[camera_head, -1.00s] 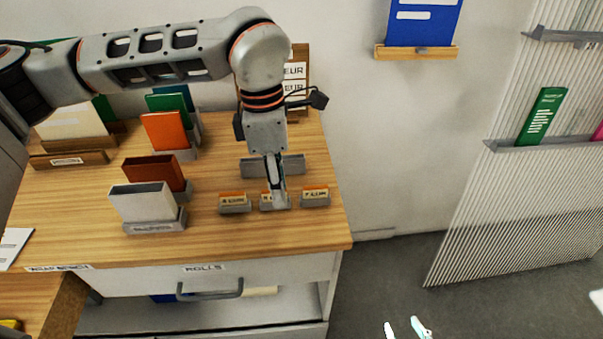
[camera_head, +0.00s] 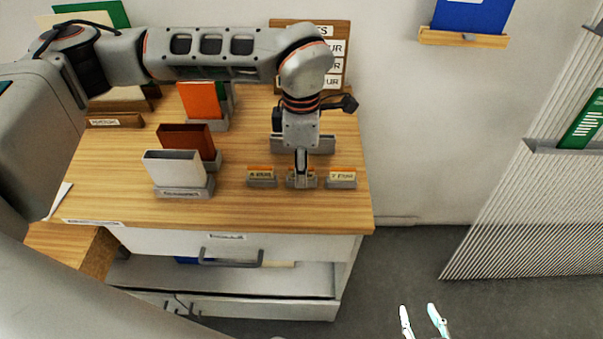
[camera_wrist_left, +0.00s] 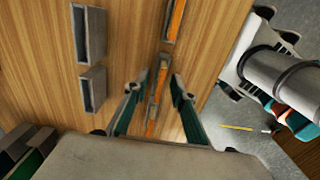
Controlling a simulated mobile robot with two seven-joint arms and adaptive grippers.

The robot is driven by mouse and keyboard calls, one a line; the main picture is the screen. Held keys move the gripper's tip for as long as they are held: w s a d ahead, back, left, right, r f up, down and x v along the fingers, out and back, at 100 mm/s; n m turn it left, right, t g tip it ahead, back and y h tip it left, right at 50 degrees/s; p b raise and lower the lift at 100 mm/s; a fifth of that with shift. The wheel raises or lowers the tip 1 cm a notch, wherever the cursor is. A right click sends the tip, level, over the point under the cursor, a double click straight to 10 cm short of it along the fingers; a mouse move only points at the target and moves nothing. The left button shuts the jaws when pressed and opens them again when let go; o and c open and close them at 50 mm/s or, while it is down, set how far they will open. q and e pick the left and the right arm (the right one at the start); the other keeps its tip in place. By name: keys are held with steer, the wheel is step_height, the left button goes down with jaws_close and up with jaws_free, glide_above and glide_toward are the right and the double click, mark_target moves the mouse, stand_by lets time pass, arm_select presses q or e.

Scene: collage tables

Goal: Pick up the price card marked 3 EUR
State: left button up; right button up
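Three small price cards with orange top edges stand in grey holders in a row near the table's front edge: a left one (camera_head: 261,173), a middle one (camera_head: 314,175) and a right one (camera_head: 342,176). Their print is too small to read surely. My left gripper (camera_head: 302,183) points down at the middle card and partly hides it. In the left wrist view its fingers (camera_wrist_left: 157,105) are apart, one on each side of that card (camera_wrist_left: 154,112); no firm contact shows. My right gripper (camera_head: 424,322) is open and empty, low over the floor.
Behind the cards are a grey stand (camera_head: 318,145) and a wooden price board (camera_head: 340,60). White (camera_head: 174,168), brown (camera_head: 186,138) and orange (camera_head: 198,100) items stand to the left. A drawer (camera_head: 232,244) is below. A ribbed panel (camera_head: 530,200) stands right.

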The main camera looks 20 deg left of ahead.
arm_select(q)
jaws_close()
steer(key=shift+r, duration=0.1)
